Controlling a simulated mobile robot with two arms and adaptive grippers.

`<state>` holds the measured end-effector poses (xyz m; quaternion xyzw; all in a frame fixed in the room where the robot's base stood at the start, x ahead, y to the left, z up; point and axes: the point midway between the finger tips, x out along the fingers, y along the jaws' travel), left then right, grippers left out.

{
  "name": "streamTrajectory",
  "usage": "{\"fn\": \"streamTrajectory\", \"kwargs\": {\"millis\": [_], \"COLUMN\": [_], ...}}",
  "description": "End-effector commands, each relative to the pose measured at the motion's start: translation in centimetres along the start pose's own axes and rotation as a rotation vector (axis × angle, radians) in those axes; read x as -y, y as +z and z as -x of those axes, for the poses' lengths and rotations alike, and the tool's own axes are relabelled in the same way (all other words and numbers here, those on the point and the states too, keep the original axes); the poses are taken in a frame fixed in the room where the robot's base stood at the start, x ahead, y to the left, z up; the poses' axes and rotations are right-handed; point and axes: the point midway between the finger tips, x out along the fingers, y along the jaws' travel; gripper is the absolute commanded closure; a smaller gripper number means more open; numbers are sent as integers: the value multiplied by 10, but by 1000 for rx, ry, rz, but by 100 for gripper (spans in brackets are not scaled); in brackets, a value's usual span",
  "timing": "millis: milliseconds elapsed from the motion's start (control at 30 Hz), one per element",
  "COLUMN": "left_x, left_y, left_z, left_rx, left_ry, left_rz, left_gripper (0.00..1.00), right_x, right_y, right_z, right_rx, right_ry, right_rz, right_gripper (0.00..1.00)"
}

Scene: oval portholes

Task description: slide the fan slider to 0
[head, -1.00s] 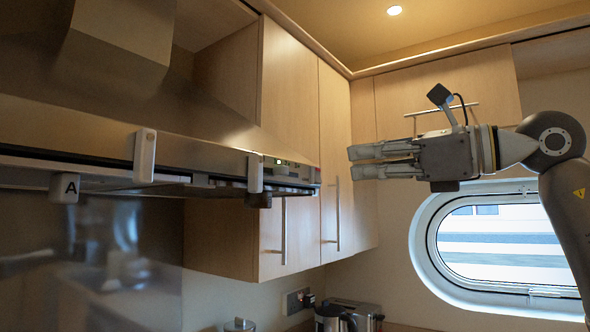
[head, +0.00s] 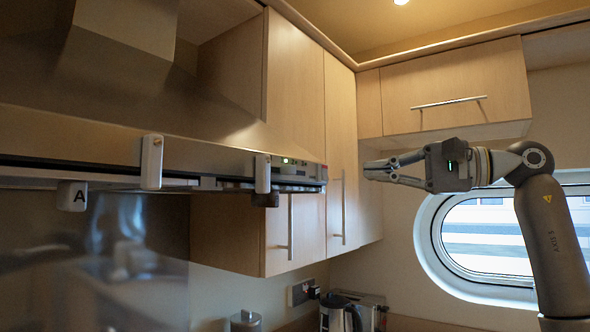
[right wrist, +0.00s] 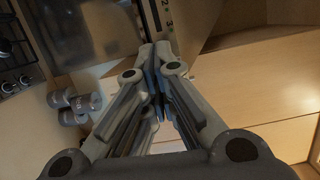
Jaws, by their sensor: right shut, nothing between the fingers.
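The metal range hood (head: 215,150) spans the left of the head view. Two white upright tabs, the left tab (head: 152,162) and the right tab (head: 263,174), stand on its front edge. A lit panel with number marks (head: 297,163) is at the hood's right end; a numbered strip (right wrist: 166,14) also shows in the right wrist view. I cannot tell which part is the fan slider. My right gripper (head: 368,170) is shut and empty, right of the hood's end and apart from it in the picture. Its closed fingertips (right wrist: 154,52) point towards the strip in the right wrist view.
A white block marked A (head: 72,196) hangs under the hood's edge. Wooden cabinets with bar handles (head: 291,228) stand behind. A kettle (head: 340,314) is below. An oval porthole (head: 490,240) is at the right. Open air separates the gripper from the hood.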

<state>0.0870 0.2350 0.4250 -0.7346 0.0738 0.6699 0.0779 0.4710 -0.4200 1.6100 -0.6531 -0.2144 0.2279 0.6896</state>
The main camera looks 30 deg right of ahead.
Motion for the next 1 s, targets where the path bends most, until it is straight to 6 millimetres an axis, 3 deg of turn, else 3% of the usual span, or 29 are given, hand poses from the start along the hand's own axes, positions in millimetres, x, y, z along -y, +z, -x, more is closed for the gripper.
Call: {"fn": "streamTrajectory", "kwargs": {"millis": [133, 267, 733, 1000], "left_x": [0, 0, 0, 1], "left_y": [0, 0, -2, -2], "left_z": [1, 3, 25, 27], "left_rx": [0, 1, 1, 1], "left_ry": [0, 0, 0, -1], "left_rz": [0, 0, 0, 0], "left_gripper": [60, 60, 60, 60], "right_x": [0, 0, 2, -1], "right_y": [-3, -3, -1, 28], "right_z": [4, -6, -100, -104], "right_rx": [1, 2, 3, 1], "right_ry": [-2, 0, 0, -1], "right_rz": [49, 57, 56, 58], "right_gripper": [100, 100, 100, 100]}}
